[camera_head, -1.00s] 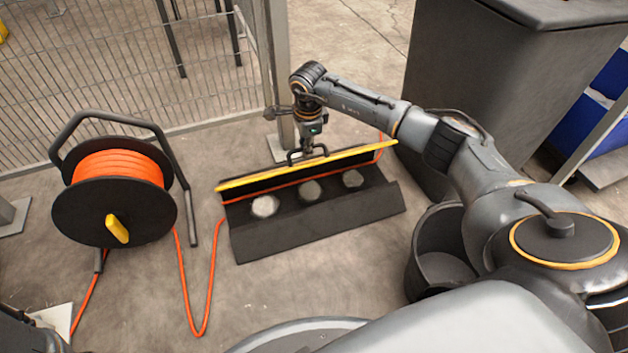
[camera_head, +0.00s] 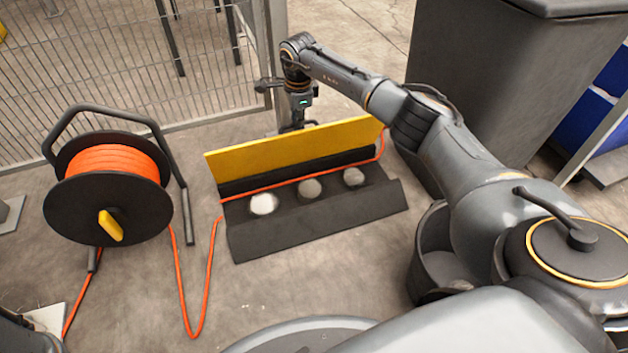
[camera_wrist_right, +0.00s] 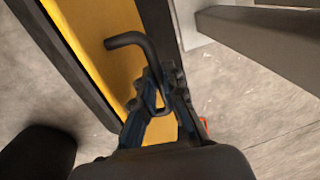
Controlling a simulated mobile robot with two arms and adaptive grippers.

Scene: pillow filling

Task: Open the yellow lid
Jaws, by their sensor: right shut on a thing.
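The yellow lid (camera_head: 290,146) is hinged on a low black cable channel (camera_head: 320,228) on the floor. It stands raised on the channel's far side, its yellow face toward the head camera. The right wrist view also shows the yellow lid (camera_wrist_right: 105,55). My right gripper (camera_head: 296,127) is at the lid's far side, near its middle, with its fingertips partly hidden behind the lid. In the wrist view, my right gripper (camera_wrist_right: 162,92) is shut on a bent black handle (camera_wrist_right: 140,45) by the lid. My left gripper is out of view.
An orange cable (camera_head: 300,181) runs along the open channel, past several pale round pieces (camera_head: 310,188), to a cable reel (camera_head: 110,195) at left. A wire fence (camera_head: 110,80) stands behind. A big grey bin (camera_head: 500,90) stands at right.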

